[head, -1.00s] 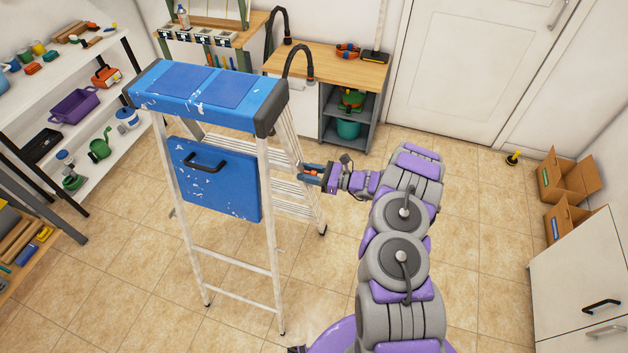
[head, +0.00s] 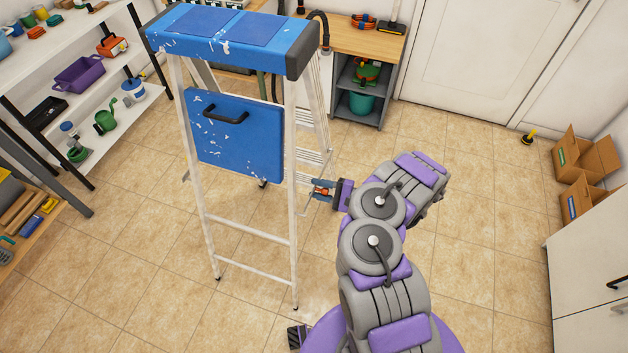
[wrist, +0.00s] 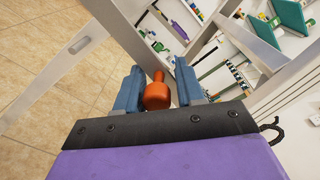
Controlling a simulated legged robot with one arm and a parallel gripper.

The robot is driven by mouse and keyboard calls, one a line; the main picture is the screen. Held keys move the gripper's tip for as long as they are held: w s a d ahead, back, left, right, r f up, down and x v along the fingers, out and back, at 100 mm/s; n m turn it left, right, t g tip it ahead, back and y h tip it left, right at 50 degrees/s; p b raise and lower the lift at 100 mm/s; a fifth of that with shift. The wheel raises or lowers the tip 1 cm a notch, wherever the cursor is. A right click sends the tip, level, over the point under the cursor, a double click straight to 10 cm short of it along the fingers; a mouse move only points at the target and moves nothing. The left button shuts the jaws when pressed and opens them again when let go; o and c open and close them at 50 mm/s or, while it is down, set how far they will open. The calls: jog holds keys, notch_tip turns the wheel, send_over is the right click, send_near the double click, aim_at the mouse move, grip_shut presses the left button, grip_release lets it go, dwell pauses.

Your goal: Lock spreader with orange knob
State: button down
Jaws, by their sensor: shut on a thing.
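A stepladder with a blue top (head: 230,35) and white metal rails stands in the middle of the head view. A blue panel with a black handle (head: 240,135) hangs between its front rails. My gripper (head: 322,190) is at the ladder's right side, level with the panel's lower part. In the wrist view, the orange knob (wrist: 156,92) sits between my gripper's two blue fingers (wrist: 157,88), which are shut on it. The knob also shows as a small orange spot in the head view (head: 324,191). The spreader and its lock are too small to make out.
White shelves (head: 75,75) with tools stand at the left. A wooden-topped bench (head: 360,45) is behind the ladder. Cardboard boxes (head: 585,165) and a white cabinet (head: 590,270) are at the right. The tiled floor between them is mostly clear.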

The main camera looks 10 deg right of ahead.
jog(key=f+n, duration=0.1)
jog(key=f, duration=0.2)
jog(key=f+n, duration=0.1)
jog(key=shift+s+f+n, duration=0.3)
jog(key=shift+f, duration=0.1)
jog(key=shift+s+f, duration=0.1)
jog(key=c, duration=0.9)
grip_release()
jog(key=shift+w, duration=0.2)
jog(key=shift+d, duration=0.1)
